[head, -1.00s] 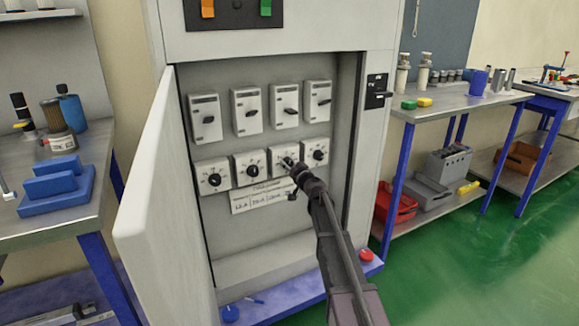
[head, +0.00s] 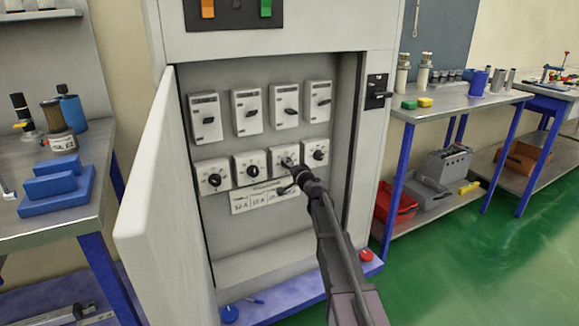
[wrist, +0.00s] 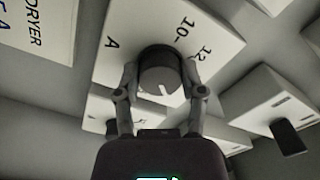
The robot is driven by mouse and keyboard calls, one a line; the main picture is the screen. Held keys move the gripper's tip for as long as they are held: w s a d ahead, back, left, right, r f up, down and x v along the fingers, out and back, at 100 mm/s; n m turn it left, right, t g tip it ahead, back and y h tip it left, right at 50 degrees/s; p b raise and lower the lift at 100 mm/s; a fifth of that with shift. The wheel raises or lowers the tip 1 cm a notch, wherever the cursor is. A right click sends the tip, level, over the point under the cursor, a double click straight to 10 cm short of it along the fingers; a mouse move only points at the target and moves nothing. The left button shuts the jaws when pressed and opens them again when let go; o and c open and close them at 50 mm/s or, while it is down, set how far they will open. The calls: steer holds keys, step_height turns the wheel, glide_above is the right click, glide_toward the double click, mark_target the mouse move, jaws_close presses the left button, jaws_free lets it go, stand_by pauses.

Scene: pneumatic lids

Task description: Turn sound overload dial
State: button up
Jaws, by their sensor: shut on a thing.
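The lower row in the open cabinet holds several white units with dark round dials. My gripper (head: 290,163) is at the third unit from the left (head: 277,168) in the head view and covers much of its face. In the wrist view my gripper (wrist: 160,72) is shut on that unit's dark dial (wrist: 160,78), one finger on each side. A white pointer mark shows on the dial. The white face (wrist: 118,62) around it carries the marks "10", "12" and "A". Which dial is the sound one cannot be read.
The upper row holds white switch units (head: 246,110). A label strip (head: 242,203), partly behind my arm, lies below the dials. The open cabinet door (head: 165,200) stands at the left. A neighbouring unit with a dark knob (wrist: 287,137) is close by in the wrist view.

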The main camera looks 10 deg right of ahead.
steer(key=shift+w, duration=0.1)
stand_by(0.3)
steer(key=o, duration=1.1)
steer(key=shift+o, duration=0.2)
steer(key=v, duration=1.2)
